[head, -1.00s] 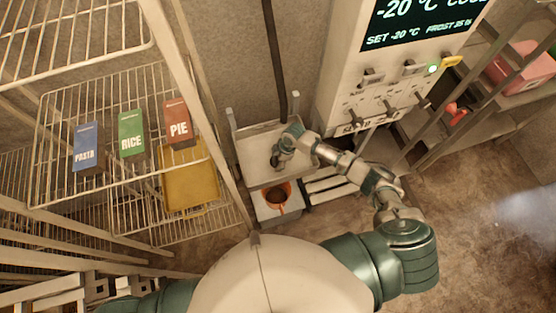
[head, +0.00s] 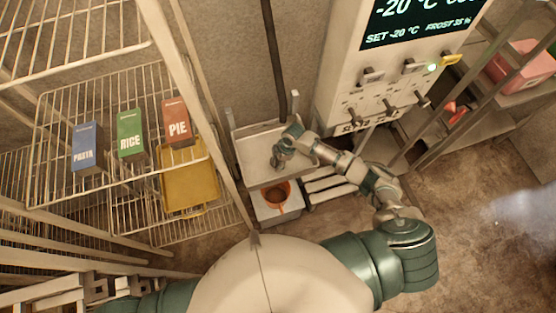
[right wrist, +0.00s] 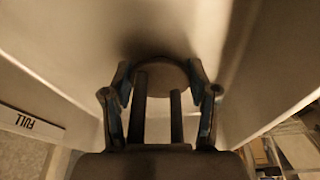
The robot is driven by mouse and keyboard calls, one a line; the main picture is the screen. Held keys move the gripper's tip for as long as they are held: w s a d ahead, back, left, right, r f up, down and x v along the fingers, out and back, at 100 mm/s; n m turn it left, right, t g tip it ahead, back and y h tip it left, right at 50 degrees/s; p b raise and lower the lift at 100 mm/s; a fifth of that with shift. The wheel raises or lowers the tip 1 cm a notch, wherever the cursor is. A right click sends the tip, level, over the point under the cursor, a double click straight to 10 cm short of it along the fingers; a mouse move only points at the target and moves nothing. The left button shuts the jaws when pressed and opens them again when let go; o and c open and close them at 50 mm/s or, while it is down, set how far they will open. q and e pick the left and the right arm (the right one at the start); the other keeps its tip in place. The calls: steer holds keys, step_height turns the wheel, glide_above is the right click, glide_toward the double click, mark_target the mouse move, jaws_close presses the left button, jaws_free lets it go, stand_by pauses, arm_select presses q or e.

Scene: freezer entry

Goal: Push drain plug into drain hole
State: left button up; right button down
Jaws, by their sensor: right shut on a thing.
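My right gripper (head: 278,164) reaches down into the pale shallow basin (head: 250,148) below the wall. In the right wrist view, the gripper (right wrist: 160,80) is shut on a round, dark thing, which looks like the drain plug (right wrist: 160,70). The plug's rounded edge lies between the fingertips, close to the basin's floor (right wrist: 90,35). The drain hole cannot be made out; the gripper or plug may hide it. In the head view the plug is hidden by the gripper. My left gripper is out of the picture.
An orange pot (head: 277,194) stands below the basin's front. A wire rack with PASTA (head: 87,147), RICE (head: 130,132) and PIE (head: 177,122) boxes and a yellow tray (head: 190,187) is at left. A control panel (head: 385,70) stands behind right.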

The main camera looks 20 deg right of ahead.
steer(key=shift+c, duration=1.2)
jaws_free()
steer(key=v, duration=1.1)
steer(key=shift+r, duration=0.4)
steer(key=shift+d, duration=0.1)
